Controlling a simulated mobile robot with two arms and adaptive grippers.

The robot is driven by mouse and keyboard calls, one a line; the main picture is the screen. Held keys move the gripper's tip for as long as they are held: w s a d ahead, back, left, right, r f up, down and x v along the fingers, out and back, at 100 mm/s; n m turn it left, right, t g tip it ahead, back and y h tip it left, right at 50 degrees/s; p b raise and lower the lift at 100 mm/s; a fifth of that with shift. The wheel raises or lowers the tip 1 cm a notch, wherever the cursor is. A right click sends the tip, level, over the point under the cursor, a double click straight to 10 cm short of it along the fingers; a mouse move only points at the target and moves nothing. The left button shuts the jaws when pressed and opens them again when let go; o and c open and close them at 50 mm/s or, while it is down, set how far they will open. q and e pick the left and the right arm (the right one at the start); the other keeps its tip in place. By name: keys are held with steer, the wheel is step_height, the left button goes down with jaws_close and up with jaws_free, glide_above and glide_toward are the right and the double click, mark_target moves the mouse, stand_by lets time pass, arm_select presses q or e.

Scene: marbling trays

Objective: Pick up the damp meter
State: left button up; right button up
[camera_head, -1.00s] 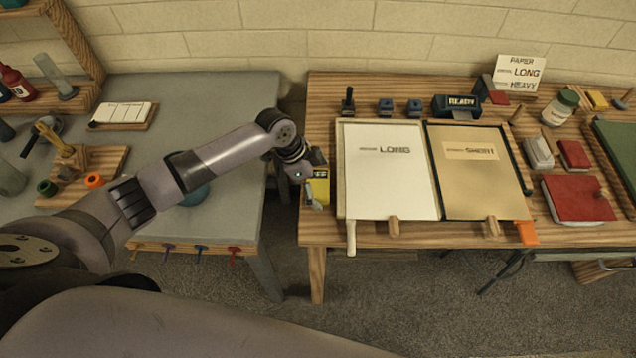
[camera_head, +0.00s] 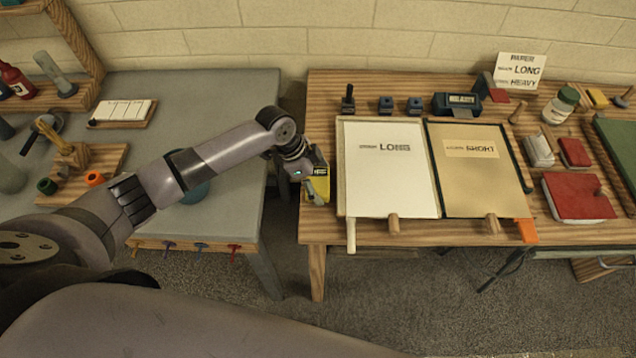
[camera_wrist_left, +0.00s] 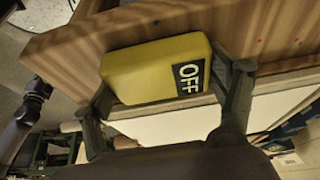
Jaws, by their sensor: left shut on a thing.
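The damp meter (camera_head: 321,157) is a yellow block with a dark label at the left edge of the right-hand wooden table. In the left wrist view the damp meter (camera_wrist_left: 150,68) shows its yellow face and a black label reading OFF. My left gripper (camera_head: 316,182) is shut on it. In the left wrist view the left gripper's fingers (camera_wrist_left: 172,82) stand on either side of the block. I cannot tell whether the meter is clear of the tabletop. My right gripper is not in view.
A tray with a white LONG sheet (camera_head: 390,180) and a tan SHORT sheet (camera_head: 478,188) lies just right of the meter. A dark labelled box (camera_head: 457,104) stands behind. The grey table (camera_head: 230,105) is left, across a gap.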

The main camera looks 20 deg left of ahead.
mark_target(318, 181)
arm_select(q)
steer(key=shift+r, duration=0.1)
step_height(318, 181, up, 20)
steer(key=b, duration=0.3)
steer(key=shift+b, duration=0.35)
